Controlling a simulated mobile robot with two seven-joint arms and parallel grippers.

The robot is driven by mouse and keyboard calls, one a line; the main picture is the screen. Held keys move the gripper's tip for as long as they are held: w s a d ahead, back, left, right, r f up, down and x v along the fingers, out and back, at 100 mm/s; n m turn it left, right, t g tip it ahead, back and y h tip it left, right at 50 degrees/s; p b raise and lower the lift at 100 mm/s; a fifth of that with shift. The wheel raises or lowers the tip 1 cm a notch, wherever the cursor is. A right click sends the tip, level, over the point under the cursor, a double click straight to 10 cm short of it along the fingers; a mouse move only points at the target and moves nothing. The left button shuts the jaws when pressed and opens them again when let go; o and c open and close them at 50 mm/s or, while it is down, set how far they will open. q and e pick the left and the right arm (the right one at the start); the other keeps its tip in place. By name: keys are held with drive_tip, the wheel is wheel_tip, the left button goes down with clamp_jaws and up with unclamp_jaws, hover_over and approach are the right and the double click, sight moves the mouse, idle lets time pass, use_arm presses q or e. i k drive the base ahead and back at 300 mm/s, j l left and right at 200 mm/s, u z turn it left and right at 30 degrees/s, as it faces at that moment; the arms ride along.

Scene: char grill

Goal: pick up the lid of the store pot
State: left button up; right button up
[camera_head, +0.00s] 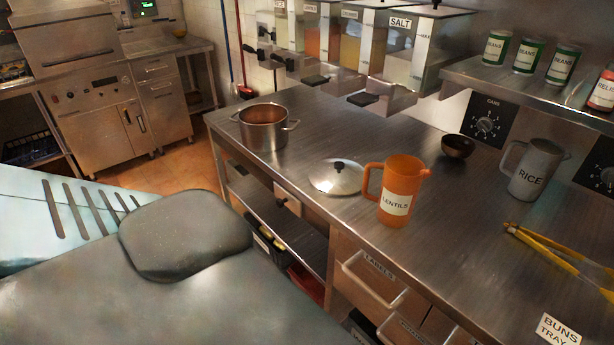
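A steel pot (264,138) with two side handles stands open, without a cover, on the left end of the steel counter. A round shiny lid (325,180) with a dark knob on top lies flat on the counter, to the right of the pot and apart from it. An orange jug labelled LENTILS (405,180) stands just right of the lid, its handle towards the lid and close to its edge. Neither gripper shows in the head view; only large grey parts of my own body fill the lower left.
The steel counter (335,120) is clear behind the lid. A dark bowl (458,147), a grey RICE jug (533,170) and yellow-handled tongs (550,247) are to the right. Dispensers, one labelled SALT (405,52), overhang the back. A shelf (535,90) holds several cans.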

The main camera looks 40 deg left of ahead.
sight(335, 177)
drive_tip(key=u, duration=1.25)
